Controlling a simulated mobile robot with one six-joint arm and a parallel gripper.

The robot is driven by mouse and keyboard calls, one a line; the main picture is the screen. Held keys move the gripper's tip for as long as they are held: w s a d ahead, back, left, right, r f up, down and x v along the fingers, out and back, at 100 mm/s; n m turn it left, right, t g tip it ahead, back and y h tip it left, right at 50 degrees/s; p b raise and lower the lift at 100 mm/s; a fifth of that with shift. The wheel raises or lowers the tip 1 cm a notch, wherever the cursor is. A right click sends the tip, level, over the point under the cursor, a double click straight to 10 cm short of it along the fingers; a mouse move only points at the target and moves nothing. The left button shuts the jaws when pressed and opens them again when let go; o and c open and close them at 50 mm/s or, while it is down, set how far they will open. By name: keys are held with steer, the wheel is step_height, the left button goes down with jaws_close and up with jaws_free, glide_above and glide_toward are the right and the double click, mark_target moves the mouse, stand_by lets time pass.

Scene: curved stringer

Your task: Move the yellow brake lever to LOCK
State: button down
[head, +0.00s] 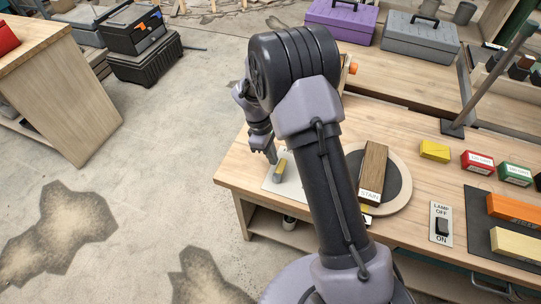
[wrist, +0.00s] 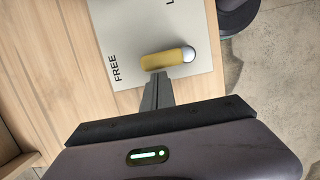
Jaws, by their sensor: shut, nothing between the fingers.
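The yellow brake lever (wrist: 165,60) lies over a pale plate (wrist: 125,32) in the wrist view, with a silvery round end at its right. The plate reads FREE at the left; a second label at the top is cut off after "L". In the head view the lever (head: 279,169) and plate (head: 293,188) sit near the bench's left corner. My gripper (wrist: 157,82) is shut and empty, its fingertips just below the lever in the wrist view. I cannot tell whether they touch it. In the head view my gripper (head: 271,157) is beside the lever.
A round dark disc (head: 403,178) with a wooden block labelled STAIN (head: 374,170) stands right of my arm. A lamp switch (head: 441,224) and several coloured boxes are farther right. Toolboxes (head: 418,37) stand behind. Open floor lies left of the bench.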

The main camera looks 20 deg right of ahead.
steer(key=shift+d+m, duration=0.25)
steer(key=shift+m, duration=0.35)
steer(key=shift+d+m+g+p, duration=0.3)
steer(key=shift+d+m+p, duration=0.1)
steer(key=shift+m+p, duration=0.25)
steer(key=m, duration=0.1)
steer(key=d+m, duration=0.1)
steer(key=shift+s+d+m+y+p, duration=0.1)
steer(key=shift+s+m+y+p, duration=0.2)
steer(key=shift+m+y+p, duration=0.1)
steer(key=m, duration=0.1)
steer(key=s+d+m, duration=0.1)
steer(key=m, duration=0.1)
steer(key=m+y, duration=0.1)
steer(key=shift+s+d+m+g, duration=0.2)
steer(key=shift+d+m+g, duration=0.1)
steer(key=shift+d, duration=0.1)
steer(key=s+m, duration=0.1)
steer(key=m, duration=0.1)
steer(key=s+d+m+y, duration=0.1)
steer(key=m, duration=0.1)
steer(key=shift+s+d+m+y+b, duration=0.15)
steer(key=shift+s+m+y, duration=0.25)
steer(key=shift+m, duration=0.75)
steer(key=shift+s+m+y+b, duration=0.2)
steer(key=shift+s+m, duration=0.35)
steer(key=shift+m, duration=0.55)
